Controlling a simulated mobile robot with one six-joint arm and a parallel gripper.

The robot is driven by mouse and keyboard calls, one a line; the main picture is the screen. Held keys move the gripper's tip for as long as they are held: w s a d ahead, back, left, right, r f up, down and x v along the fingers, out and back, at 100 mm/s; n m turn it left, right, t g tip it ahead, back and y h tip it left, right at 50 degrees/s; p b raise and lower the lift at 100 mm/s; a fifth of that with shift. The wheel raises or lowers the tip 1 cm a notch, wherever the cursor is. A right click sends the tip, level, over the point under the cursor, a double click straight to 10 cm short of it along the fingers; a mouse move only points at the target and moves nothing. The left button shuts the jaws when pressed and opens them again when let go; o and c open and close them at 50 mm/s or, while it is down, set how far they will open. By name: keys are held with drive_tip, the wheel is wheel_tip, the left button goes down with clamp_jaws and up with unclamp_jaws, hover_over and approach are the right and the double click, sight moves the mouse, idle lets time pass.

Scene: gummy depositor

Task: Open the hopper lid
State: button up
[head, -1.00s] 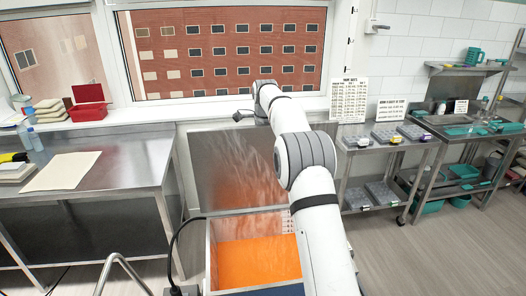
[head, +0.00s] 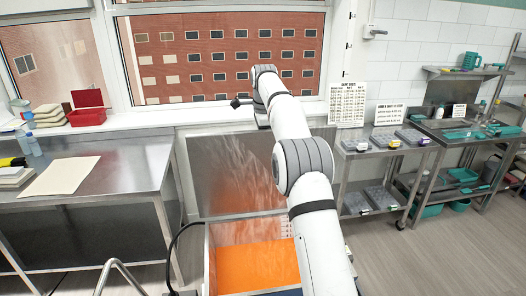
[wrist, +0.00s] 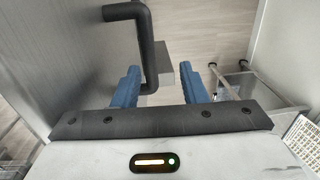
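The hopper (head: 208,258) is an open-topped steel box at the bottom centre of the head view, with an orange mass inside. Its steel lid (head: 228,178) stands raised behind the opening, reflecting the orange. My arm crosses in front of the lid's right part, and my gripper's fingers cannot be made out in the head view. In the wrist view, a black bar handle (wrist: 148,45) projects from the steel panel at left. My gripper (wrist: 160,80) has its blue fingers apart, with the handle's end between them, nearer the left finger. Contact with the handle cannot be told.
A steel table (head: 110,170) with papers and books stands at left. Steel carts (head: 350,160) with trays stand at right. The window and sill (head: 200,112) are close behind the lid. Floor is clear at lower right.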

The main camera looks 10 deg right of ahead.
drive_tip(key=shift+r, duration=1.05)
drive_tip(key=s+d+r+n+t+h+b, duration=0.1)
drive_tip(key=s+d+r+t+h+b, duration=0.2)
drive_tip(key=r, duration=0.6)
drive_tip(key=s+d+n+y+b, duration=0.1)
drive_tip(key=s+n+y+b, duration=0.1)
drive_tip(key=s+n, duration=0.3)
drive_tip(key=s+a+f+n+b, duration=0.1)
drive_tip(key=s+f+n, duration=0.3)
drive_tip(key=s+f, duration=0.4)
drive_tip(key=s+a+f+n+b, duration=0.1)
drive_tip(key=s+f+n, duration=0.3)
drive_tip(key=s, duration=1.3)
drive_tip(key=s+a+f+n+y+b, duration=0.1)
drive_tip(key=s+f+n, duration=0.3)
drive_tip(key=s+f, duration=0.7)
drive_tip(key=shift+s+a+f, duration=0.3)
drive_tip(key=shift+s+f, duration=0.1)
drive_tip(key=shift+s, duration=0.8)
